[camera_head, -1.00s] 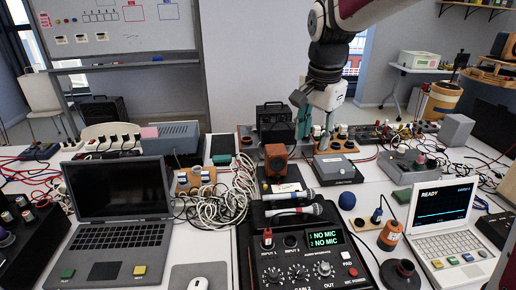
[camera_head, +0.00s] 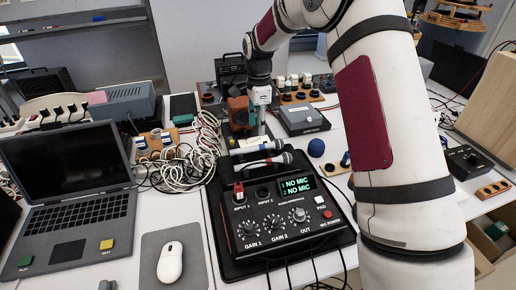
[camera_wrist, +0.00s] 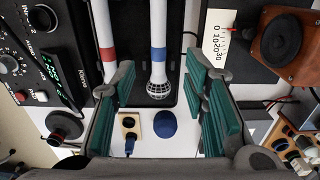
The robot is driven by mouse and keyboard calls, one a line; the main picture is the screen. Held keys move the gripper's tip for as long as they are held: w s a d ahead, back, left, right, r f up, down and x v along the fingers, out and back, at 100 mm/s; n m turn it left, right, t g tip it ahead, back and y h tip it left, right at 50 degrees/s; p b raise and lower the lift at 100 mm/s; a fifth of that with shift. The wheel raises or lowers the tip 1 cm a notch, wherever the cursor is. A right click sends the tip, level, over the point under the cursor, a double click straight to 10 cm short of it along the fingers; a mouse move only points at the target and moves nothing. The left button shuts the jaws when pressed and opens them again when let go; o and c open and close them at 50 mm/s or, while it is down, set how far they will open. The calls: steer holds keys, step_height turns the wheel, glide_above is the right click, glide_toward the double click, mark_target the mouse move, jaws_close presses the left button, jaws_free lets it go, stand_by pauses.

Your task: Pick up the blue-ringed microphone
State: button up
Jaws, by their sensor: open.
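The blue-ringed microphone (camera_wrist: 158,50) lies in a dark tray in the wrist view, its mesh head toward the bottom of the picture. In the head view it is the farther of two microphones (camera_head: 254,146) behind the mixer. The red-ringed microphone (camera_wrist: 107,45) lies parallel to it on the left in the wrist view and nearer the mixer in the head view (camera_head: 265,164). My gripper (camera_wrist: 160,72) is open, its teal fingers appearing on either side of the blue-ringed microphone; nothing is gripped. In the head view my gripper (camera_head: 261,122) is just above and behind it.
The mixer (camera_head: 283,220) stands in front of the microphones. A brown speaker (camera_wrist: 287,45) stands to the right in the wrist view. A blue foam ball (camera_wrist: 165,124) sits beyond the microphone's head. Tangled white cables (camera_head: 203,150) lie left of the microphones.

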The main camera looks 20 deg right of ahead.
mark_target(258, 146)
step_height(258, 146, down, 9)
steer(key=shift+s+a+p, duration=0.1)
steer(key=shift+a+p, duration=0.05)
steer(key=shift+p, duration=0.15)
jaws_close()
stand_by(0.3)
